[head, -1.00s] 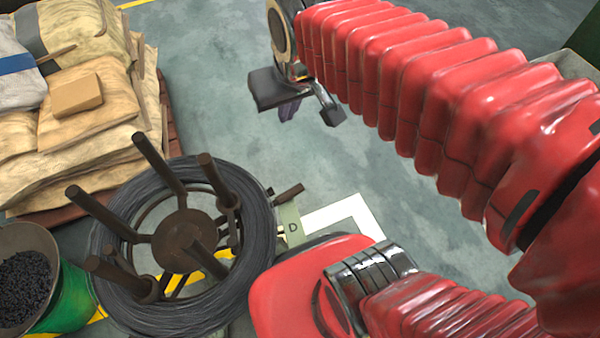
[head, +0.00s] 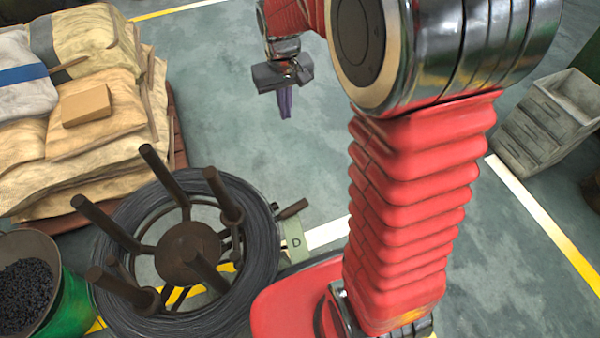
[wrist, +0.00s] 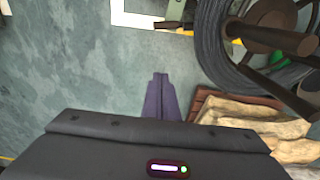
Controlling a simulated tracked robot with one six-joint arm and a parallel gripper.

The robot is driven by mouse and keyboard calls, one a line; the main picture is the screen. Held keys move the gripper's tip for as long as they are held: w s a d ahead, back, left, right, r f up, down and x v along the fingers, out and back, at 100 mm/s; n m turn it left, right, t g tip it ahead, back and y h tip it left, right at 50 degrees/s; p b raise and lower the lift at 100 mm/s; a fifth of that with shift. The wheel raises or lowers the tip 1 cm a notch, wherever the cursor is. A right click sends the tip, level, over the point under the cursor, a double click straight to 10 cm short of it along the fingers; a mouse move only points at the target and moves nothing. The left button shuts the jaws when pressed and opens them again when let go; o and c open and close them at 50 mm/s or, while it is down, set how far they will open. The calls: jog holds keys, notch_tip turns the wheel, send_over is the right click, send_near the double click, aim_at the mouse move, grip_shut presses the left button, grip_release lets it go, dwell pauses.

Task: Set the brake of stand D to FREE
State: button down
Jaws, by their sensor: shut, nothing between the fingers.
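Stand D carries a dark wire coil (head: 258,215) on a rusty hub with several upright arms. Its green-grey plate marked D (head: 296,243) is on the coil's right side. A short brown lever (head: 292,208) sticks out just above the plate, pointing right and slightly up. My gripper (head: 285,108) hangs over open floor, beyond and above the stand, apart from it. Its purple fingers are together and empty. In the wrist view my gripper (wrist: 160,80) points toward the floor, with the coil (wrist: 212,45) at upper right and the dark lever (wrist: 168,25) at the top.
Stacked sacks (head: 90,140) on a pallet with a small box (head: 86,105) stand at the left. A green bin (head: 68,305) of dark pieces is at lower left. A grey crate stack (head: 545,120) stands at the right. The floor beyond the stand is clear.

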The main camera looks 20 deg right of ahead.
jog(key=w+d+f+g, duration=0.1)
jog(key=w+f, duration=0.1)
jog(key=f, duration=0.8)
jog(key=w+d+f+g, duration=0.1)
jog(key=w+d+f, duration=0.1)
jog(key=f, duration=0.9)
jog(key=w+d+f+g, duration=0.2)
jog(key=f, duration=0.9)
jog(key=shift+w+d+f+y, duration=0.15)
jog(key=shift+w+d+y, duration=0.1)
jog(key=shift+w+y, duration=0.05)
jog(key=s+f, duration=0.6)
jog(key=f, duration=0.4)
jog(key=shift+s+f, duration=0.3)
jog(key=shift+s, duration=0.05)
jog(key=shift+a, duration=0.1)
